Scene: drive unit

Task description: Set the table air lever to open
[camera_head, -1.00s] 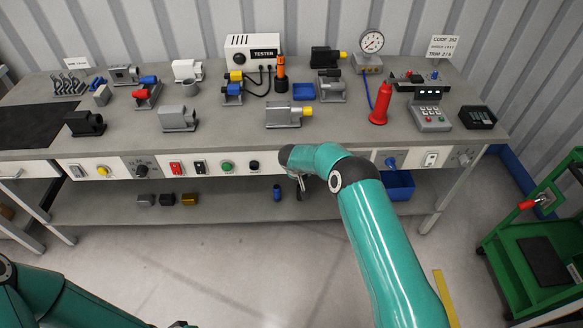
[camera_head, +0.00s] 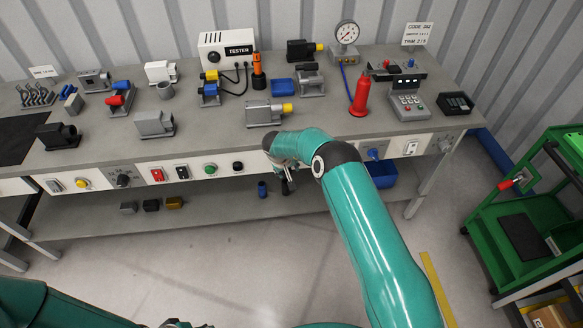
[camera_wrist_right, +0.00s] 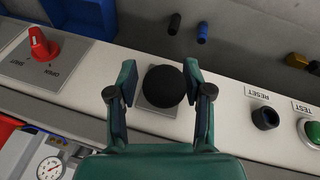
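A red lever (camera_wrist_right: 42,45) on a grey plate shows at the upper left of the right wrist view. Its labels, one reading OPEN, appear upside down; I cannot tell its exact setting. My right arm hides it in the head view. My right gripper (camera_wrist_right: 160,70) is open, its fingers on either side of a round black knob (camera_wrist_right: 164,88) on the panel, with visible gaps. In the head view the right gripper (camera_head: 286,178) is at the bench's front panel. My left gripper (camera_head: 185,324) barely shows at the bottom edge; its fingers are unclear.
The bench front (camera_head: 212,168) carries several buttons and switches, including a green button (camera_head: 210,168) and a blue knob (camera_head: 374,153). A blue bin (camera_head: 382,176) hangs below. A green cart (camera_head: 490,235) stands right. Floor before the bench is clear.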

